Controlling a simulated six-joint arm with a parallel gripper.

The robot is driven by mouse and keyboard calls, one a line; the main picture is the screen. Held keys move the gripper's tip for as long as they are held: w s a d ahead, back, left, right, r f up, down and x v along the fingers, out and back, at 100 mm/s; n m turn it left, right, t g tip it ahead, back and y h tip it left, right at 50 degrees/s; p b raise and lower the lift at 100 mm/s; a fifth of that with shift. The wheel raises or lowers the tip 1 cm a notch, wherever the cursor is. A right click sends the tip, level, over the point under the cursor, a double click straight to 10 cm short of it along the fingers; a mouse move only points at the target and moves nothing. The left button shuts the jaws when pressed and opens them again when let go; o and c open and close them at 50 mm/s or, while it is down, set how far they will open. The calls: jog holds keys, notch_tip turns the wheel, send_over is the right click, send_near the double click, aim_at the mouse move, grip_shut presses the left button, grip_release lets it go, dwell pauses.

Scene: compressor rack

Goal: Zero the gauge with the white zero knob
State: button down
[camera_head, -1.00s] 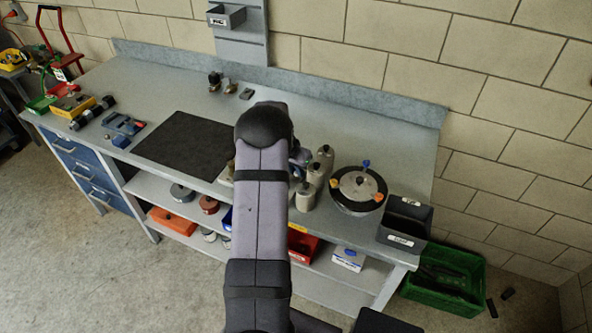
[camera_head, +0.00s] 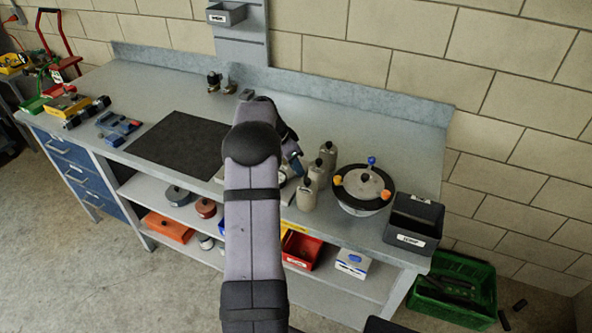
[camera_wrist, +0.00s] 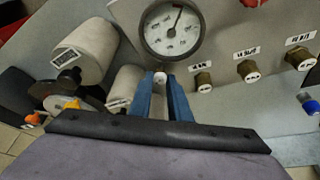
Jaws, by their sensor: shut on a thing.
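The round gauge (camera_wrist: 186,48) has a white face and dark rim, and sits on a grey panel (camera_wrist: 234,22) in the wrist view. The small white zero knob (camera_wrist: 160,77) is just below the dial's rim, between the blue fingertips of my gripper (camera_wrist: 160,82). The fingers are shut on the knob, which is partly hidden by them. In the head view my arm hides most of the panel and the gauge; part of my blue gripper (camera_head: 296,163) shows beside the arm.
Labelled brass fittings (camera_wrist: 247,70) line the panel to the right of the knob, with a blue-capped one (camera_wrist: 309,104) at the edge. A dark mat (camera_head: 182,143) lies left.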

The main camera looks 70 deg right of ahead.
dwell(0.4)
jog(key=c, duration=1.9)
grip_release()
jog(key=shift+b+v, duration=1)
jog(key=shift+v, duration=2.7)
jog(key=shift+d, duration=0.1)
